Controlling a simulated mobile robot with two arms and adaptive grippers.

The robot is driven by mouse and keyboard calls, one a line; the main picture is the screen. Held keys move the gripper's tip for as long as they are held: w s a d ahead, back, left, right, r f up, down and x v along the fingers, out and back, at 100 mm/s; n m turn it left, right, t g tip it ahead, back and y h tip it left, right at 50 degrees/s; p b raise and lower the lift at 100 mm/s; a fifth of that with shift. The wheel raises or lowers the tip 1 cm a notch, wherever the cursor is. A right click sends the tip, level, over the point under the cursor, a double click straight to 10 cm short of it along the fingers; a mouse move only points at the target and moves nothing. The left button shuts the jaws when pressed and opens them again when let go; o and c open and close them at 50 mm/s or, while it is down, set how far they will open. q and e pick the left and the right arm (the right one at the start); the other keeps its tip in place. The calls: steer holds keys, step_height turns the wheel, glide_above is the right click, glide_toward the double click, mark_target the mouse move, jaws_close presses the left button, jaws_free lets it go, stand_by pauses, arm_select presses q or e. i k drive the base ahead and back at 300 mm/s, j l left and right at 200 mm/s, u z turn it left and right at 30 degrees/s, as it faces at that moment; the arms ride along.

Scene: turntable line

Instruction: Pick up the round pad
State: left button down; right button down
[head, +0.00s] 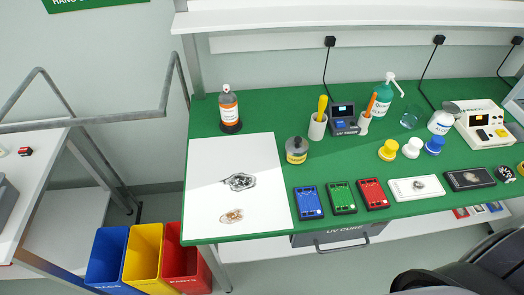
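I cannot tell for certain which thing is the round pad. A small greyish round thing lies on a white flat tray (400,189) toward the right of the green bench. A dark round piece (504,173) lies near the bench's right edge, with a yellow round thing (520,168) cut off by the frame beside it. Three round-topped pieces, yellow (388,150), white (412,148) and blue (434,145), stand in a row behind the tray. Neither of my grippers is in view.
A white sheet (260,160) with two stained patches covers the bench's left. Blue (308,202), green (342,197) and red (373,193) boxes line the front. Bottles and devices stand behind. Bins (144,255) stand on the floor at left. A dark curved shape fills the bottom right corner.

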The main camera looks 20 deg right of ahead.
mark_target(388, 152)
steer(key=z, duration=1.65)
